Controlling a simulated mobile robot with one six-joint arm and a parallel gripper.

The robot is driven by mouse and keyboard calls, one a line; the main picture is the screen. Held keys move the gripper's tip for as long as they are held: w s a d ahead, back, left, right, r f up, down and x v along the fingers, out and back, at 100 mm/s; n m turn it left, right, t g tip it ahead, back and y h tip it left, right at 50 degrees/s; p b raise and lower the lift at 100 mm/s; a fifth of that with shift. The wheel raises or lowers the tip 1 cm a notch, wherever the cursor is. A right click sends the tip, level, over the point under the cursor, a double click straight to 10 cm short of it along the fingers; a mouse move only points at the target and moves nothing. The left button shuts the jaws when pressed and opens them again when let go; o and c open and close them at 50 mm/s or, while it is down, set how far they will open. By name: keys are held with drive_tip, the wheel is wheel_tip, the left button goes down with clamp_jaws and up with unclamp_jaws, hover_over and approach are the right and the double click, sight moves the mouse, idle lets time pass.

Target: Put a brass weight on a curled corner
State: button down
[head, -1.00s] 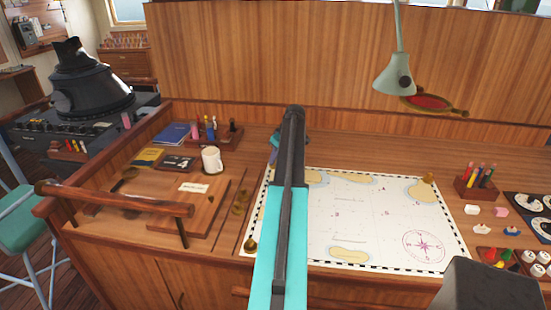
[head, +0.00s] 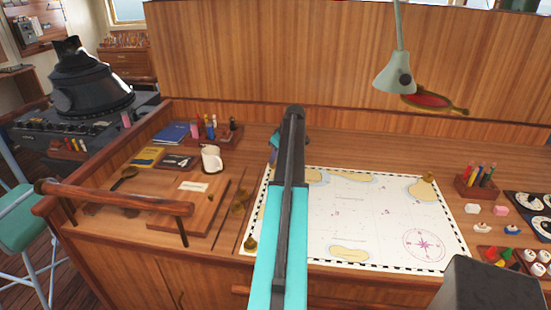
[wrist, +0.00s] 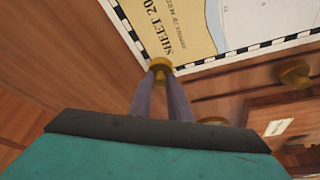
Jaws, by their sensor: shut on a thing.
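The white sea chart (head: 375,222) lies on the wooden desk, and its edge shows in the wrist view (wrist: 246,46). My gripper (wrist: 162,72) is shut on a brass weight (wrist: 160,63), which overlaps a chart corner in the wrist view. I cannot tell whether the weight touches the chart. In the head view my arm hides this corner and most of my gripper (head: 274,153). Other brass weights sit at the chart's near left corner (head: 250,244) and far right corner (head: 428,178). Loose brass weights (head: 240,200) stand left of the chart; one also shows in the wrist view (wrist: 295,75).
A pencil holder (head: 476,184) and small coloured pieces stand to the right. A lamp (head: 395,75) hangs over the back.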

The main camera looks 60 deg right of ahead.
drive_tip(key=c, duration=1.6)
unclamp_jaws()
drive_tip(key=shift+b+v, duration=2.05)
drive_tip(key=shift+v, duration=4.9)
drive_tip(key=shift+d, duration=0.1)
